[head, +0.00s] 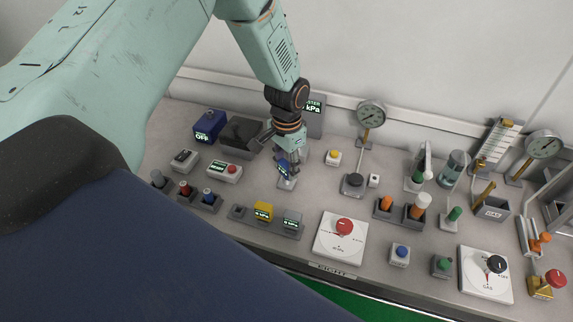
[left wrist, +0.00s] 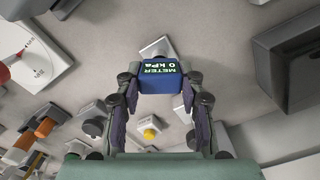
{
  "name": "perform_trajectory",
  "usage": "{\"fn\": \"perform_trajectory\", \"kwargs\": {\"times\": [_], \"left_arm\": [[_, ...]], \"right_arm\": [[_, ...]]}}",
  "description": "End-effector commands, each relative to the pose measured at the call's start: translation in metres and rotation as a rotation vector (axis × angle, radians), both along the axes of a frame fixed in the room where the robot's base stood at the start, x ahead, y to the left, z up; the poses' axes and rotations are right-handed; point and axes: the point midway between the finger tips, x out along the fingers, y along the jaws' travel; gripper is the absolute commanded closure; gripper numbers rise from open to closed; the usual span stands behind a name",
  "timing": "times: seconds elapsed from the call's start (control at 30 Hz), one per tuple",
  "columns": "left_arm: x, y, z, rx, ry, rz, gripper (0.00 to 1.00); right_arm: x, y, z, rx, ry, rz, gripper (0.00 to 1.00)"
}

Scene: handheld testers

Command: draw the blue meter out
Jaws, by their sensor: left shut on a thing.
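The blue meter (head: 283,168) is a small block held at the fingertips of my left gripper (head: 289,160). In the left wrist view the meter (left wrist: 160,78) sits between the two fingers (left wrist: 159,90) with its "METER 0 kPa" face showing. A pale grey holder (head: 287,183) is right below the meter in the head view. In the wrist view part of a pale holder (left wrist: 156,47) shows just beyond it. I cannot tell whether the meter still touches the holder. My right gripper is not in view.
A rack (head: 238,213) with a yellow meter (head: 263,210) and a grey meter (head: 292,218) stands toward the front. A blue box (head: 210,125) and a dark box (head: 243,133) stand left of the gripper. A yellow button (head: 334,155) and gauge (head: 370,113) are to the right.

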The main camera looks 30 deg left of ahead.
Motion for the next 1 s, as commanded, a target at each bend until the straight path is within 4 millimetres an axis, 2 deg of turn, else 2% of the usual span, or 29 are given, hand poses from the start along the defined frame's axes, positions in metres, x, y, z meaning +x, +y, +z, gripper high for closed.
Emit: {"fn": "perform_trajectory", "kwargs": {"times": [1.0], "left_arm": [[0.000,0.000,0.037,0.000,-0.001,0.001,1.00]], "right_arm": [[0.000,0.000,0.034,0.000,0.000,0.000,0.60]]}}
